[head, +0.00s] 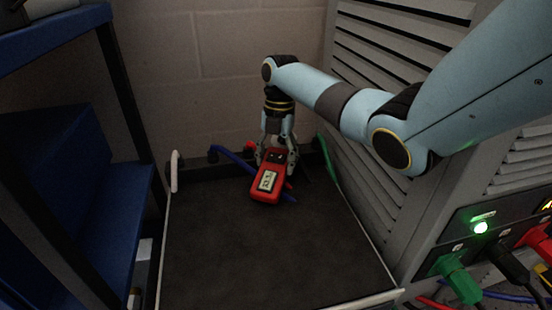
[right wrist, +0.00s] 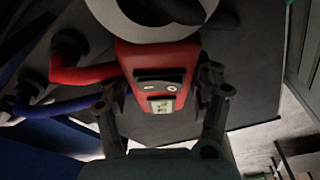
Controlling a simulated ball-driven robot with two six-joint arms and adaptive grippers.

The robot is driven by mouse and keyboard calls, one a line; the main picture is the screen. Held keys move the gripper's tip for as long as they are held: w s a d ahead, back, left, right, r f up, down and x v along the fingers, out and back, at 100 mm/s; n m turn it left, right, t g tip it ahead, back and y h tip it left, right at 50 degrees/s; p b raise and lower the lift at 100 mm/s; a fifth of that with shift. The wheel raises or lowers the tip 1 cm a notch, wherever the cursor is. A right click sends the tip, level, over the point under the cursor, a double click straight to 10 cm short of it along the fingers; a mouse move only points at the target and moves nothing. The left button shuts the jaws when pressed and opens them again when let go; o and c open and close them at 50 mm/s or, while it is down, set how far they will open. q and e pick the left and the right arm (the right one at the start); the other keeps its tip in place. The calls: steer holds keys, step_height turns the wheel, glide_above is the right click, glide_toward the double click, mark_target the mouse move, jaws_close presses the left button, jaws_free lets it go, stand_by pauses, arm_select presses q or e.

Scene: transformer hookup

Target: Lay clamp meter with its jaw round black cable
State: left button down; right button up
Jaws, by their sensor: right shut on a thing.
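The red clamp meter (head: 266,184) with a pale display is near the back of the dark bench top. My right gripper (head: 277,156) comes down over it and is shut on its body. In the right wrist view the red meter body (right wrist: 160,70) sits between my two fingers, and its grey jaw (right wrist: 125,22) curves at the top edge. A dark shape shows inside the jaw's curve. I cannot tell whether this is the black cable or whether the jaw closes round it. The black cable is mostly hidden behind the gripper in the head view. My left gripper is not in view.
A blue cable (head: 232,158) and a red cable (right wrist: 85,75) lie left of the meter. A green cable (head: 328,160) is at right, a white one (head: 174,172) at left. A louvred grey cabinet (head: 385,45) stands right, a blue shelf (head: 60,35) left. The front bench is clear.

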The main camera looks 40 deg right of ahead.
steer(key=shift+s+f, duration=0.15)
steer(key=shift+f, duration=0.1)
steer(key=o, duration=1.3)
steer(key=shift+a, duration=0.1)
steer(key=o, duration=0.5)
steer(key=shift+c, duration=0.2)
step_height(320, 180, up, 12)
steer(key=w+d, duration=0.1)
steer(key=shift+d, duration=0.35)
steer(key=shift+f, duration=0.15)
